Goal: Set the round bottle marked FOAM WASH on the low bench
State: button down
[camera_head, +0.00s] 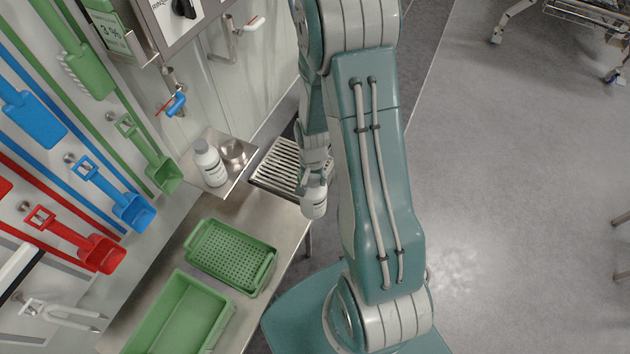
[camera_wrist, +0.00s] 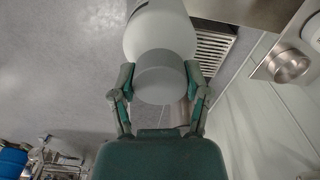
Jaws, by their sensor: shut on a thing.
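My gripper (camera_head: 315,172) is shut on a white round bottle (camera_head: 314,200) with a grey cap. The bottle hangs in the air just beyond the right end of the steel bench (camera_head: 283,218), near the slatted grate. Its label is too small to read. In the wrist view my gripper's fingers (camera_wrist: 159,82) close on both sides of the bottle (camera_wrist: 160,30) near its cap. A second white bottle (camera_head: 210,164) stands on a small wall shelf (camera_head: 242,176); its label is also unreadable.
A metal cup (camera_head: 233,152) stands beside the shelf bottle. A green perforated tray (camera_head: 231,257) and a deeper green tub (camera_head: 180,320) occupy much of the bench. The bench's right end is bare. A slatted grate (camera_head: 280,165) lies beyond it. Coloured scoops hang on the left wall.

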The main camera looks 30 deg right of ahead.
jog(key=w+a+f, duration=0.8)
jog(key=f, duration=0.3)
jog(key=shift+f, duration=0.3)
jog(key=shift+c, duration=0.4)
grip_release()
jog(key=shift+f, duration=0.1)
